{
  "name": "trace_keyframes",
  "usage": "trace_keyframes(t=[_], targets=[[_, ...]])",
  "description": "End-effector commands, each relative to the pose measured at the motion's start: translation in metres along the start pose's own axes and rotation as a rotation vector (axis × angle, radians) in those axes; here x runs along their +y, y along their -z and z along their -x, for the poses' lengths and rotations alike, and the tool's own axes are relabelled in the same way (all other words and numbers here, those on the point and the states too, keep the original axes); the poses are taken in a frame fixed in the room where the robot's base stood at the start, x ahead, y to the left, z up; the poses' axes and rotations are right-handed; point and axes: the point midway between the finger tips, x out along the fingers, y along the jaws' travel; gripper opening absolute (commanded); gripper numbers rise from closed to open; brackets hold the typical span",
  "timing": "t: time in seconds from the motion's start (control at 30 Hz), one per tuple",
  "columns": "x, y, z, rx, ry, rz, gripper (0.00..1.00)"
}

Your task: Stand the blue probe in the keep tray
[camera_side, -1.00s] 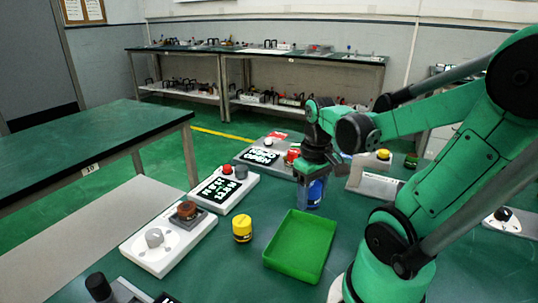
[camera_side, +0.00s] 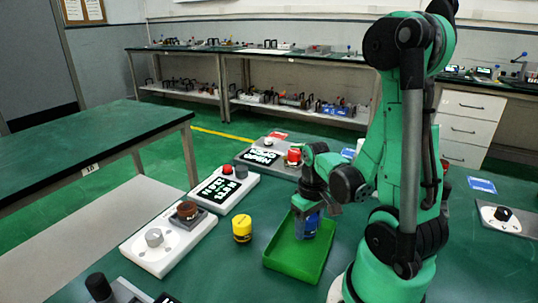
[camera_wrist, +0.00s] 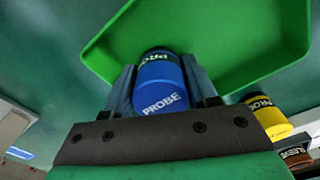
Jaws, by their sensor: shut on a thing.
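The blue probe (camera_wrist: 160,82) is a short cylinder with "PROBE" lettering, held between the two fingers of my gripper (camera_wrist: 163,85) in the wrist view. In the side view my gripper (camera_side: 307,222) points down over the back part of the green keep tray (camera_side: 290,256), and the blue probe (camera_side: 309,219) shows upright between its fingers. The tray (camera_wrist: 225,75) also shows in the wrist view, beyond the probe. I cannot tell whether the probe's base touches the tray floor. The front part of the tray is empty.
A yellow probe (camera_side: 242,228) stands left of the tray; it also shows in the wrist view (camera_wrist: 268,116). White device panels (camera_side: 168,239) with knobs lie farther left. A panel with a red button (camera_side: 293,155) stands behind. The table right of my base is mostly clear.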

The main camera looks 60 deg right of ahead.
Motion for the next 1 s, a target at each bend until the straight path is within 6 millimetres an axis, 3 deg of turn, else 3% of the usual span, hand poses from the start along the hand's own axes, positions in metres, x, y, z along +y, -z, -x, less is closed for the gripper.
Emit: trace_keyframes(t=[0.27, 0.3, 0.73, 1.0], targets=[[0.000, 0.000, -0.002, 0.000, 0.000, 0.000, 0.00], [0.000, 0.000, -0.002, 0.000, 0.000, 0.000, 0.63], [0.000, 0.000, 0.002, 0.000, 0.000, 0.000, 0.65], [0.000, 0.000, 0.022, 0.000, 0.000, 0.000, 0.65]])
